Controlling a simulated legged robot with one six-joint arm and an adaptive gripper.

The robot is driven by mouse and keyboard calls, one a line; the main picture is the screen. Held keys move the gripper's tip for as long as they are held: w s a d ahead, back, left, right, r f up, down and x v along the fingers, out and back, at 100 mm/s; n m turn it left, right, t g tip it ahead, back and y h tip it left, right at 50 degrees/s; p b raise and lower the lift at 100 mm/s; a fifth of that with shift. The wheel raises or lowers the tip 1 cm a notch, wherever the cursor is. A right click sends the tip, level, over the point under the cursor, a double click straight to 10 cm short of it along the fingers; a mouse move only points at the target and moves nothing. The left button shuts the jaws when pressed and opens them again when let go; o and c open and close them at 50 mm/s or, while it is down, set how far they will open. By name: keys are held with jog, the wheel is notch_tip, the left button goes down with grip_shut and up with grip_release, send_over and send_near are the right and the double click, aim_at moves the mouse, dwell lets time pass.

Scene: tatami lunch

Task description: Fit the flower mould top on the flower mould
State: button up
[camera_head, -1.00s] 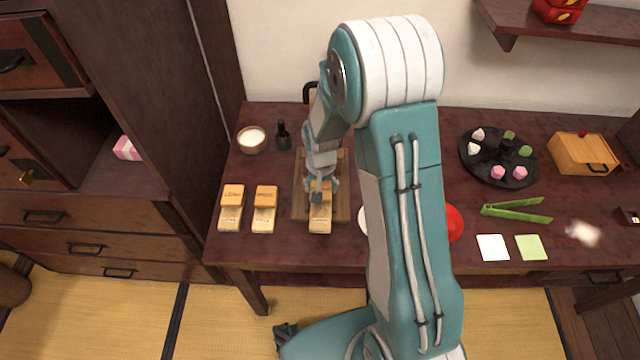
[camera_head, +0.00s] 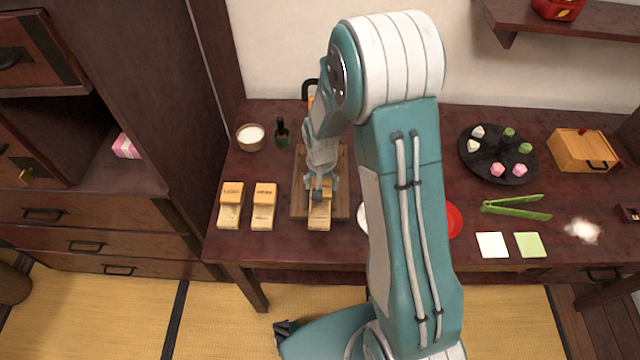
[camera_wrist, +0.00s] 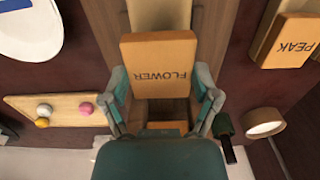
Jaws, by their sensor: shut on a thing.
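My gripper (camera_wrist: 164,98) is shut on the flower mould top (camera_wrist: 158,52), an orange-tan wooden block marked FLOWER, with one finger at each side. In the head view my gripper (camera_head: 321,184) and the top (camera_head: 320,193) are over the wooden board. The flower mould (camera_head: 319,217), a paler wooden piece, lies on the board's front part, showing in front of the top. In the wrist view a pale part of the mould (camera_wrist: 156,14) shows beyond the top. I cannot tell whether top and mould touch; my gripper hides part of them.
Two other moulds with tops (camera_head: 231,193) (camera_head: 264,193) stand left of the board (camera_head: 299,205). A white bowl (camera_head: 251,137) and a dark bottle (camera_head: 282,134) are behind. Green tongs (camera_head: 516,208) and a black round tray (camera_head: 471,165) lie to the right.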

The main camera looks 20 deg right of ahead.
jog(key=shift+f, duration=0.65)
dwell(0.4)
jog(key=o, duration=0.9)
jog(key=shift+c, duration=0.2)
notch_tip(320, 180, up, 12)
jog(key=shift+a, duration=0.1)
